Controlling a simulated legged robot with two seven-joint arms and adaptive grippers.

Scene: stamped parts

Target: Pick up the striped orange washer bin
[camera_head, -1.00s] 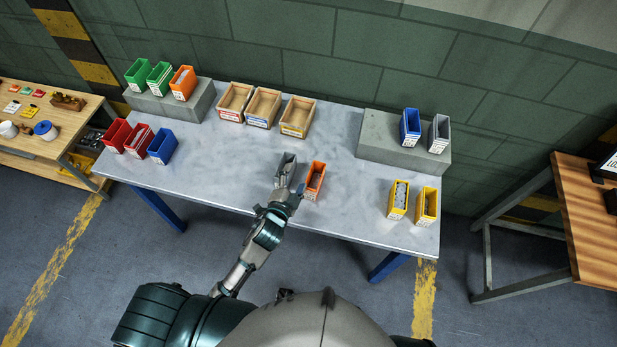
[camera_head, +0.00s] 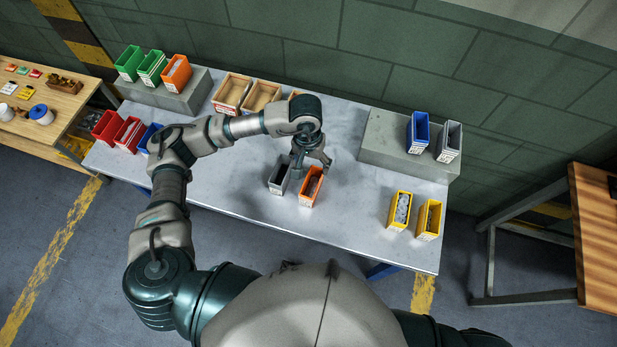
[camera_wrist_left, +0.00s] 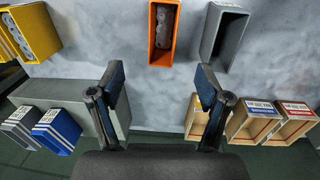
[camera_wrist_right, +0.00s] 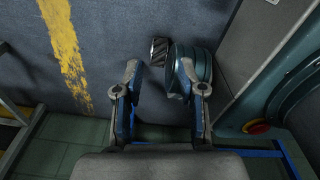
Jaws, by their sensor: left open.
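An orange bin (camera_head: 311,187) stands on the grey table near its front middle, with grey parts inside. It also shows at the top of the left wrist view (camera_wrist_left: 163,34). A second orange bin (camera_head: 176,74) stands on the left riser. I cannot make out stripes on either. My left gripper (camera_head: 312,164) is open and empty, above and just behind the middle orange bin, apart from it. In the left wrist view its spread fingers (camera_wrist_left: 160,80) point toward that bin. My right gripper (camera_wrist_right: 159,75) is open and empty over the floor; it is out of the head view.
A grey bin (camera_head: 279,178) stands close to the left of the middle orange bin. Two yellow bins (camera_head: 400,209) stand to the right. Grey risers hold bins at left and right (camera_head: 385,145). Wooden trays (camera_head: 231,94) lie behind, partly hidden by my left arm.

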